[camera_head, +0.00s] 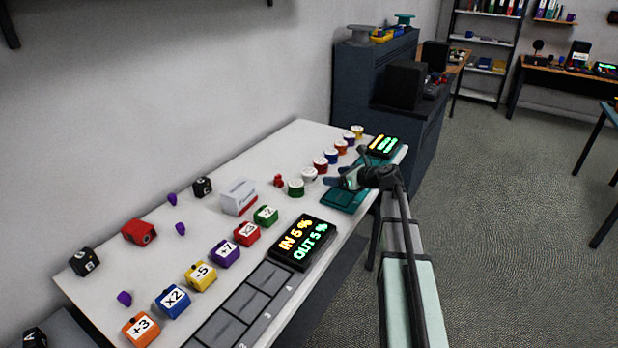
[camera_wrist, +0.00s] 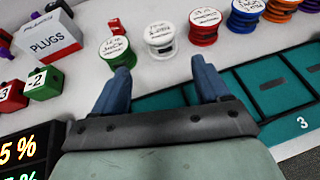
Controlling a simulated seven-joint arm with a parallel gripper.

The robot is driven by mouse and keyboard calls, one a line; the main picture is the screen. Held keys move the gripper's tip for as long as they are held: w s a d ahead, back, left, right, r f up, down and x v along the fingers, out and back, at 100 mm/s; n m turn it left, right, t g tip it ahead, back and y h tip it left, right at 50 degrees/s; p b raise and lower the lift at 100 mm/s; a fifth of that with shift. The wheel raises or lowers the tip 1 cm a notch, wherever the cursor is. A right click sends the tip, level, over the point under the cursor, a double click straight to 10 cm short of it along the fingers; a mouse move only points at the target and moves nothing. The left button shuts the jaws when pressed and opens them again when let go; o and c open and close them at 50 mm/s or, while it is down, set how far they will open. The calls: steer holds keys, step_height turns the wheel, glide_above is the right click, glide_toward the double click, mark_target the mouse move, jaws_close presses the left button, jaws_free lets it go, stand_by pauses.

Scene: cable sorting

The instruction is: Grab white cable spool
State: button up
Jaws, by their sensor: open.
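The white cable spool (camera_head: 309,174) stands in the row of spools on the table, between a green spool (camera_head: 295,187) and a red spool (camera_head: 320,165). In the wrist view the white spool (camera_wrist: 160,39) is just beyond my gripper (camera_wrist: 161,75), near the middle between its fingers. The green spool (camera_wrist: 116,50) is close by the left fingertip. My gripper (camera_head: 335,182) is open and empty, its blue fingers apart. In the head view it is beside the row, over the near side of the table.
More spools, red (camera_wrist: 204,26), blue (camera_wrist: 245,16) and others, continue to the right. A teal tray (camera_wrist: 250,95) with compartments lies under and right of my gripper. A white plugs box (camera_wrist: 46,37) and colored numbered blocks (camera_head: 265,216) stand left. A display (camera_head: 303,242) lies nearer.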

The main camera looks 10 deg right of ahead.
mark_target(312, 172)
steer(key=x, duration=0.8)
steer(key=shift+w+a+f, duration=0.2)
steer(key=shift+w, duration=0.1)
steer(key=shift+r+x, duration=0.15)
steer(key=shift+x, duration=1.15)
steer(key=shift+r+x, duration=0.2)
steer(key=shift+x, duration=1.05)
steer(key=shift+w, duration=0.15)
steer(key=shift+c, duration=0.3)
steer(key=c, duration=0.7)
steer(key=shift+c, duration=0.2)
steer(key=shift+r, duration=0.15)
